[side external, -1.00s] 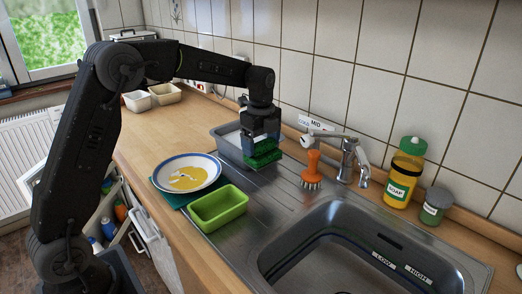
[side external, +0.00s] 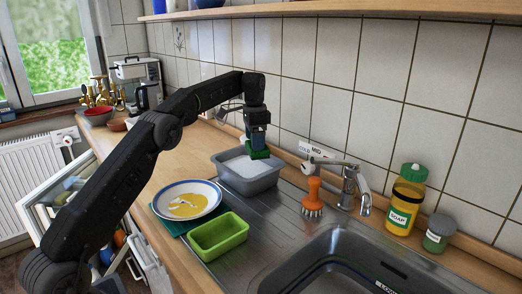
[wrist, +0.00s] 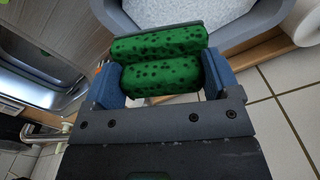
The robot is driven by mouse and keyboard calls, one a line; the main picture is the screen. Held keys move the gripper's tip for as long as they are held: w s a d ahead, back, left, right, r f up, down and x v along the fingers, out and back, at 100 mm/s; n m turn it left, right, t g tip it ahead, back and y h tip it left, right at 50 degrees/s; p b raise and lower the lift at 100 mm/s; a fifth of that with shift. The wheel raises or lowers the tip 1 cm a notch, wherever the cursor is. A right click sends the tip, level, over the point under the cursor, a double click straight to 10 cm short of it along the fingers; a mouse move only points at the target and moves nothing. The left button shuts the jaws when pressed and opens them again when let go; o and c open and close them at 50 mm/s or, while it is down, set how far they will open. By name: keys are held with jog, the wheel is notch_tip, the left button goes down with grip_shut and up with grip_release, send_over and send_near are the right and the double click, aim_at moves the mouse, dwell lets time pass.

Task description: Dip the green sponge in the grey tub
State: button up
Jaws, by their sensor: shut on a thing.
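The green sponge (side external: 258,154) is held between the fingers of my gripper (side external: 257,146), which is shut on it. In the wrist view the dark-spotted sponge (wrist: 160,75) sits between two blue fingers. The grey tub (side external: 243,184) stands at the back of the drainboard, with whitish, foamy-looking contents. In the side view the sponge overlaps the tub's far rim; its height above it is hard to tell. In the wrist view the tub (wrist: 144,18) lies beyond the sponge at the top, its pale contents clear of the sponge.
A plate with yellow residue (side external: 187,200) and a green dish (side external: 219,236) stand in front of the tub. An orange brush (side external: 312,197), the tap (side external: 355,185) and a soap bottle (side external: 404,205) are to the right. The tiled wall (side external: 340,105) is close behind.

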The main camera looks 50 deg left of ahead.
aim_at(247, 141)
jog(key=a+n, duration=0.4)
jog(key=shift+n, duration=0.7)
jog(key=shift+a+f, duration=0.15)
jog(key=shift+f, duration=1.7)
jog(key=shift+a+f, duration=0.2)
jog(key=shift+f, duration=1.65)
jog(key=shift+a+f, duration=0.15)
jog(key=shift+f, duration=1.7)
jog(key=shift+r, duration=0.15)
jog(key=shift+r, duration=4.4)
